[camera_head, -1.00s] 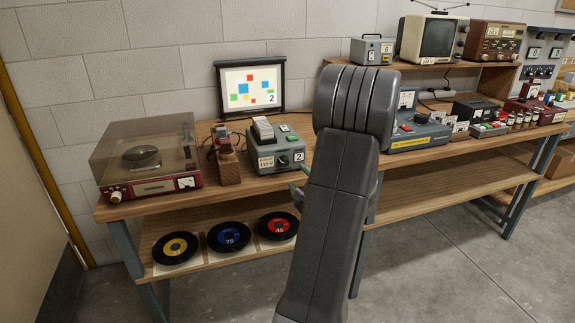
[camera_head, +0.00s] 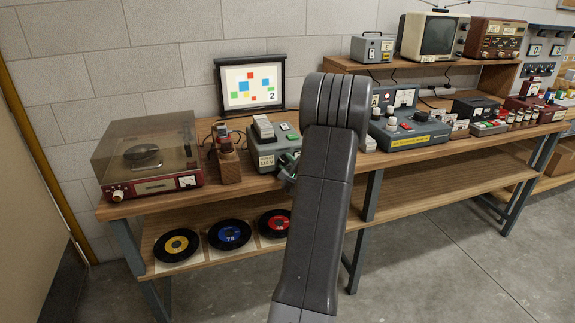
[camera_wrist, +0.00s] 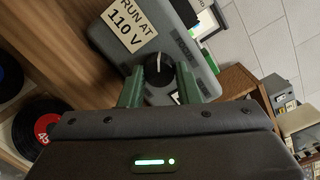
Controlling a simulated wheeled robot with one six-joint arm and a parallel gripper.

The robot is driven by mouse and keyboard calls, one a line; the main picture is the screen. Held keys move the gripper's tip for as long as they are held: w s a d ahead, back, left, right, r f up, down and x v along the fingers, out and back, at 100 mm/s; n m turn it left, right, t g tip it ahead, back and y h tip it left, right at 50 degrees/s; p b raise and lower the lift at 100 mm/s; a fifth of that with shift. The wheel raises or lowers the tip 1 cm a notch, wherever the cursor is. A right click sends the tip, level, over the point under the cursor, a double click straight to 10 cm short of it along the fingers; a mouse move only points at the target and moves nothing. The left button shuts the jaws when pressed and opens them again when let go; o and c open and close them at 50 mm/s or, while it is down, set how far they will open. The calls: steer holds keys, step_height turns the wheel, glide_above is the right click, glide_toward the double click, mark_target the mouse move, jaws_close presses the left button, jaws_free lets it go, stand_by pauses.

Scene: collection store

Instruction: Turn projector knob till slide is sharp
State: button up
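The grey slide projector (camera_head: 262,160) stands on the bench, its front partly hidden by my arm. In the wrist view its grey body (camera_wrist: 190,50) carries a "RUN AT 110 V" label and a black knob (camera_wrist: 158,70) with a white pointer line. The screen (camera_head: 251,86) behind it shows coloured squares and a "2"; I cannot tell from this size how sharp they are. My gripper (camera_wrist: 160,88) has its two green fingers apart at the knob, one towards each side, with visible gaps. In the head view my gripper (camera_head: 286,172) is at the projector's front, partly hidden.
A record player (camera_head: 148,160) and a small wooden stand (camera_head: 229,165) are left of the projector. A grey-blue console (camera_head: 408,128) stands to the right. Records (camera_head: 230,234) lie on the lower shelf. The floor in front is clear.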

steer(key=c, duration=0.4)
steer(key=shift+o, duration=0.2)
steer(key=shift+f+m+b, duration=0.25)
steer(key=shift+m+b, duration=0.35)
steer(key=shift+b, duration=0.45)
steer(key=shift+r+m+t+b, duration=0.15)
steer(key=shift+m+t+b, duration=0.15)
steer(key=shift+m+b, duration=0.9)
steer(key=o, duration=1)
steer(key=shift+c, duration=0.2)
steer(key=v, duration=1.4)
steer(key=shift+b, duration=0.35)
steer(key=shift+a+r, duration=0.1)
steer(key=shift+r, duration=0.05)
